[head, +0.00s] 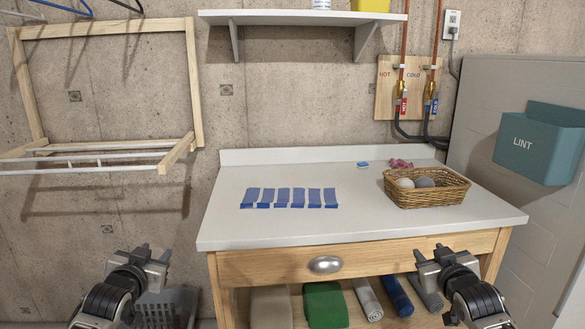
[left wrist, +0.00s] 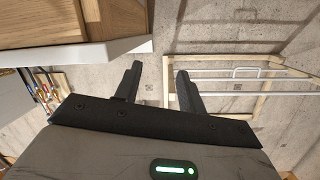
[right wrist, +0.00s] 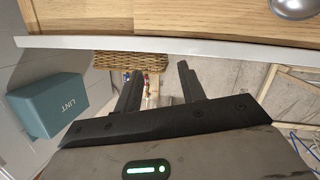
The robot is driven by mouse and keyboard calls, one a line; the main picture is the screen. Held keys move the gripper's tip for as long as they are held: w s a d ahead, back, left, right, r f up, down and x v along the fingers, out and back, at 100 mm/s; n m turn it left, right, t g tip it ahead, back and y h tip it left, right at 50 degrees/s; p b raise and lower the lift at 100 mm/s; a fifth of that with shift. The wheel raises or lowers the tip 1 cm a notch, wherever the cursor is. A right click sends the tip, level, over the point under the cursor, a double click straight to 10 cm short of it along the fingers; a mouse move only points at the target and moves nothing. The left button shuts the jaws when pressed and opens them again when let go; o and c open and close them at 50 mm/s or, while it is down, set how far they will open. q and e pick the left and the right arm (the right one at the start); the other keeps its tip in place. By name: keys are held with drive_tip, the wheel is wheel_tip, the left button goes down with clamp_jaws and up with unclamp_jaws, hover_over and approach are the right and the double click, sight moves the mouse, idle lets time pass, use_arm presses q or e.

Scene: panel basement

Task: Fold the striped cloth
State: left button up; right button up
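The striped cloth (head: 291,197) lies on the white tabletop, left of its middle, with blue bands and pale bands that blend into the top. It looks flat, with a darker blue strip along its near edge. My left gripper (head: 153,253) is open and empty, in front of the table to the left and apart from the cloth. Its fingers also stand apart in the left wrist view (left wrist: 156,88). My right gripper (head: 431,252) is open and empty in front of the table's right part. Its fingers stand apart in the right wrist view (right wrist: 160,85). Neither wrist view shows the cloth.
A wicker basket (head: 427,198) with balls stands on the table's right side. A pink crumpled thing (head: 400,163) and a small blue-white item (head: 363,164) lie behind it. The table (head: 330,233) has a drawer handle (head: 325,265). A wooden drying rack (head: 180,152) juts out at left.

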use_arm(q)
drive_tip(key=s+d+f+g+h, duration=0.2)
drive_tip(key=s+d+f, duration=0.7)
drive_tip(key=s+f, duration=0.45)
use_arm(e)
drive_tip(key=s+a+f+g+y, duration=0.2)
drive_tip(key=s+a+f, duration=0.7)
drive_tip(key=s+f, duration=0.45)
use_arm(q)
drive_tip(key=s+d+f+g+h, duration=0.1)
drive_tip(key=s+d, duration=0.3)
drive_tip(key=s, duration=0.6)
drive_tip(key=s+d+f+g+h, duration=0.1)
drive_tip(key=s+d, duration=0.3)
drive_tip(key=s, duration=0.7)
drive_tip(key=shift+d+f+g, duration=0.2)
drive_tip(key=shift+f+g, duration=0.05)
drive_tip(key=shift+g, duration=0.15)
use_arm(e)
drive_tip(key=s+a+f+g+y, duration=0.1)
drive_tip(key=s+a, duration=0.3)
drive_tip(key=s, duration=0.6)
drive_tip(key=s+a+f+g+y, duration=0.1)
drive_tip(key=s+a, duration=0.3)
drive_tip(key=s, duration=0.7)
drive_tip(key=shift+a+f+g, duration=0.2)
drive_tip(key=shift+f+g, duration=0.05)
drive_tip(key=shift+g, duration=0.15)
drive_tip(key=shift+s, duration=0.1)
